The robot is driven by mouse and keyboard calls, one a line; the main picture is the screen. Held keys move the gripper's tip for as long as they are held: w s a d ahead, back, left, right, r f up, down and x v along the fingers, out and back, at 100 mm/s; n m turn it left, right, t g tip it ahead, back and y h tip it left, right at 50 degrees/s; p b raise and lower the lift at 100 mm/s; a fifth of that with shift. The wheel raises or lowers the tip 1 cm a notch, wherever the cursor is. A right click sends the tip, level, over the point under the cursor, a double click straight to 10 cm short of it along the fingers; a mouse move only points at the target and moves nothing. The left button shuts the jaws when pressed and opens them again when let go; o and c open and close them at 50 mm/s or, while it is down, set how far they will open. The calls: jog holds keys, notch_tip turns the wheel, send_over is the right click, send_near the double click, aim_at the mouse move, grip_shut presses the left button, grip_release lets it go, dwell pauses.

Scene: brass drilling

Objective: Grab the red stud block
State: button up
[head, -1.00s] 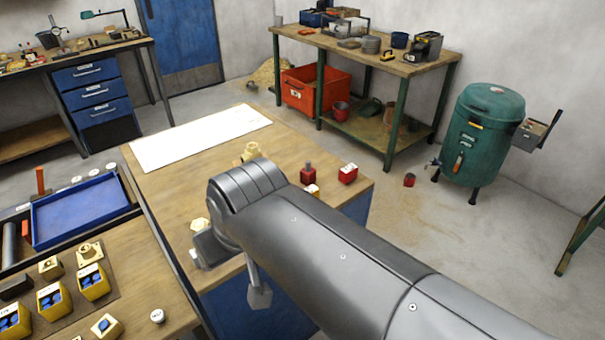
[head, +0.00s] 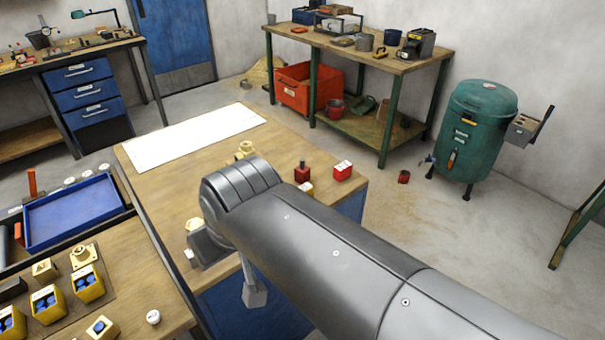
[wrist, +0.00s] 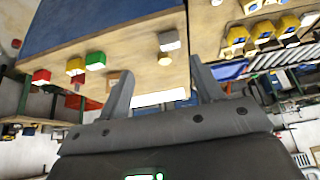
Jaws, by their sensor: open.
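A red block with a stud on top (head: 302,173) stands on the wooden top of the middle bench (head: 185,185), just beyond my arm in the head view. A second red block with a pale top (head: 343,171) stands to its right, nearer the bench corner. The wrist view is upside down and shows a red block (wrist: 41,77), a yellow block (wrist: 75,67) and a green block (wrist: 96,58) at left. A little red (wrist: 77,80) shows behind the yellow one.
A white sheet (head: 190,137) lies on the bench's far part. A yellowish part (head: 245,149) stands near my arm. A blue tray (head: 72,212) and several yellow blocks are on the left bench. A green tank (head: 478,130) stands on the floor at right.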

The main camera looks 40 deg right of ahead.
jog(key=w+d+r+m+g+h, duration=0.1)
jog(key=w+d+r+m+g, duration=0.15)
jog(key=w+d+m, duration=0.65)
jog(key=m+g+y, duration=0.1)
jog(key=m+g, duration=0.2)
jog(key=m, duration=2.1)
send_over(302, 168)
jog(key=f, duration=1.2)
jog(key=shift+w, duration=0.2)
jog(key=shift+d+f+m, duration=0.2)
jog(key=shift+f+m, duration=0.1)
jog(key=shift+m, duration=0.1)
notch_tip(302, 168, down, 11)
jog(key=shift+d+r, duration=0.1)
jog(key=shift+r, duration=0.05)
jog(key=shift+c, duration=0.4)
